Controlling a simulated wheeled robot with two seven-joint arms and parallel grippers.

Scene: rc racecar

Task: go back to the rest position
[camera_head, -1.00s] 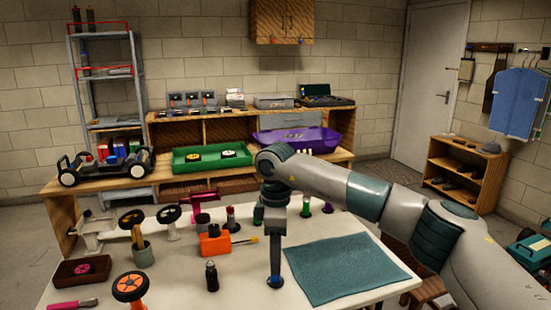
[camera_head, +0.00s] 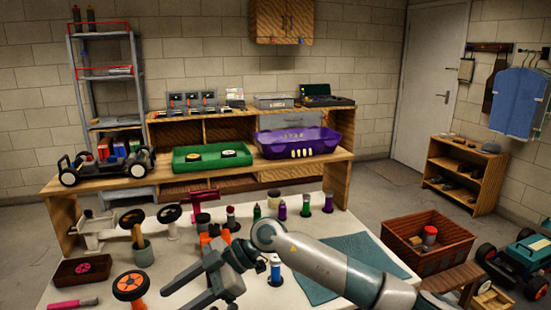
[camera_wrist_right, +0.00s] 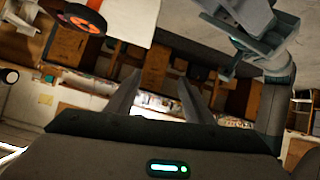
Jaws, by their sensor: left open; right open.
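In the head view, an open, empty gripper (camera_head: 178,296) of mine is at the bottom, left of the middle, over the white table (camera_head: 65,290). Its two parted fingers point to the lower left. The arm link beside it reaches in from the right; which side this gripper belongs to is hard to tell. A blue and white bottle (camera_head: 275,268) stands just right of it. In the right wrist view, my right gripper (camera_wrist_right: 160,85) has its fingers apart with nothing between them. Part of my other arm and gripper (camera_wrist_right: 250,45) shows at the top right there.
An orange-hubbed wheel (camera_head: 131,286) stands left of the fingers. Several bottles stand behind, including a purple one (camera_head: 282,209). A teal mat (camera_head: 345,252) lies partly behind the arm. A brown crate (camera_head: 450,263) is to the right, and a green tray (camera_head: 190,168) is on the back bench.

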